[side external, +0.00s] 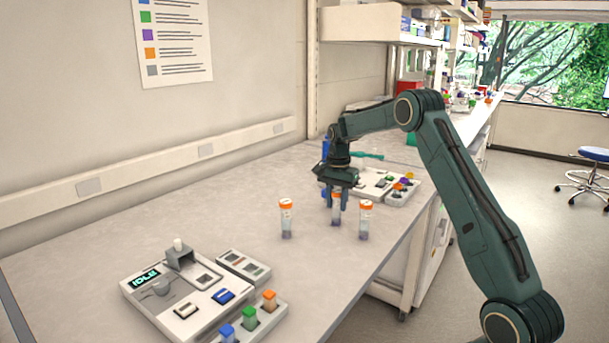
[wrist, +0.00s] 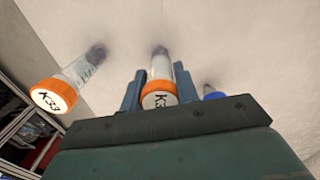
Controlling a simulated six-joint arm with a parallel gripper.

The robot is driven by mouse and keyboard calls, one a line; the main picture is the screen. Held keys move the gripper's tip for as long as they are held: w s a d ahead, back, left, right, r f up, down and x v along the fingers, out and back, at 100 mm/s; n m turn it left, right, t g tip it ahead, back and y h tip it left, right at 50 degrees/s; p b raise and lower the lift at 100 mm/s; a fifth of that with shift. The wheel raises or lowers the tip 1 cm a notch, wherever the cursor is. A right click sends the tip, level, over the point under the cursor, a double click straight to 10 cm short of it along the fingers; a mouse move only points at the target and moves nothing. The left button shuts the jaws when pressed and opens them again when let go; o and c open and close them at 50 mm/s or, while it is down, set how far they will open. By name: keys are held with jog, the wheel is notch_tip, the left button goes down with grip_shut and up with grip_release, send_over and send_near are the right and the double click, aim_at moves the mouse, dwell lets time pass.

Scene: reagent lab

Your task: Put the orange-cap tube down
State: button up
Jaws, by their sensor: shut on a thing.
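My gripper (side external: 337,197) points down over the bench and is shut on an orange-cap tube (side external: 336,216), held upright. In the wrist view the held tube (wrist: 158,92) sits between the two fingers (wrist: 157,88), its cap lettering partly hidden. Its lower end is at or very close to the bench top; I cannot tell if it touches. Two more orange-cap tubes stand upright on the bench, one to the left (side external: 286,220) and one to the right (side external: 364,222). One loose tube, its cap marked K33 (wrist: 52,94), shows at the left of the wrist view.
A device with an IDLE display (side external: 143,278) and a rack with blue, green and orange caps (side external: 266,323) lie front left. A tray of coloured items (side external: 397,197) is behind my gripper. A blue object (wrist: 213,96) is beside the right finger. Bench left of the tubes is clear.

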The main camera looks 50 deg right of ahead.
jog(key=o, duration=0.9)
jog(key=shift+r, duration=0.1)
notch_tip(320, 180, up, 14)
jog(key=shift+a+f, duration=0.15)
jog(key=shift+f, duration=0.05)
dwell(0.5)
